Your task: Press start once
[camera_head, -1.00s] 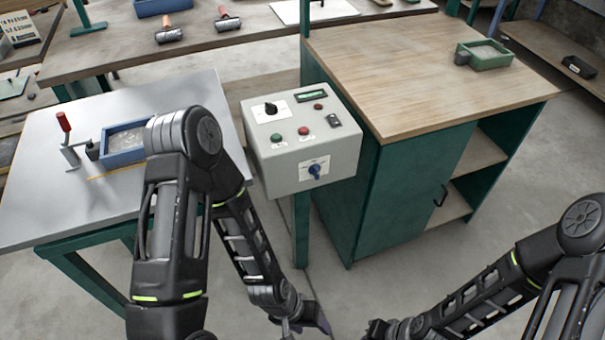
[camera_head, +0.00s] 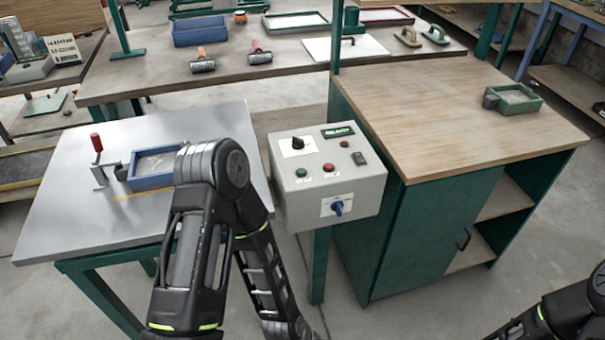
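The grey control box (camera_head: 331,200) stands on a green post between the metal table and the wooden-topped cabinet. Its upper face carries a green button (camera_head: 301,173), a red button (camera_head: 329,168), a black knob (camera_head: 297,143), a small red button or lamp (camera_head: 344,144), a black switch (camera_head: 359,158) and a lit green display (camera_head: 338,132). A blue rotary switch (camera_head: 338,208) is on the front face. The button labels are too small to read. My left arm hangs down left of the box, with its gripper below the picture. My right gripper is also out of view.
The metal table (camera_head: 60,215) at left holds a blue tray (camera_head: 150,181) and a red-handled clamp (camera_head: 97,143). The cabinet (camera_head: 430,235) stands close on the box's right. Rollers (camera_head: 202,65) lie on the back bench. The space above the box is clear.

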